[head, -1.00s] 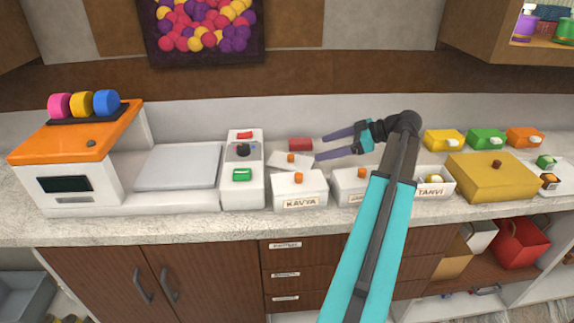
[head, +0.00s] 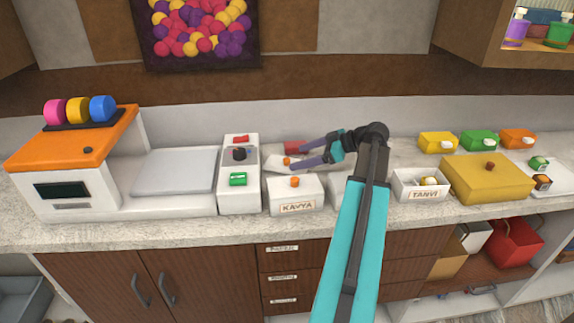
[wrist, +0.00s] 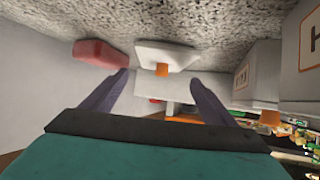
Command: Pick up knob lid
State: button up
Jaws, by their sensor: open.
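The knob lid, a flat white lid with an orange knob, lies on the counter behind the KAVYA box. In the head view the lid (head: 273,161) is partly hidden by my gripper (head: 297,158). In the wrist view the lid (wrist: 180,54) and its orange knob (wrist: 162,70) lie ahead, between the lines of my two fingers. My gripper (wrist: 160,79) is open and empty. Its fingers point at the lid from the right in the head view. I cannot tell whether a finger touches the lid.
A red block (head: 294,147) lies beside the lid. The KAVYA box (head: 296,194), with its own orange-knobbed lid, stands in front. The lidless TANVI box (head: 419,187) holds small pieces. My arm hides most of another white box. A control unit (head: 240,190) stands left.

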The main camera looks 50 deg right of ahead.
aim_at(287, 159)
jog(key=shift+w+a+f, duration=0.2)
jog(key=shift+w+f, duration=0.05)
jog(key=shift+w, duration=0.15)
jog(key=shift+p+x, duration=0.85)
jog(key=shift+x, duration=1.75)
jog(key=shift+a+r, duration=0.1)
jog(key=shift+a, duration=0.1)
jog(key=c, duration=0.8)
jog(key=shift+r, duration=0.2)
jog(key=shift+r+b, duration=0.9)
jog(key=shift+r, duration=3.95)
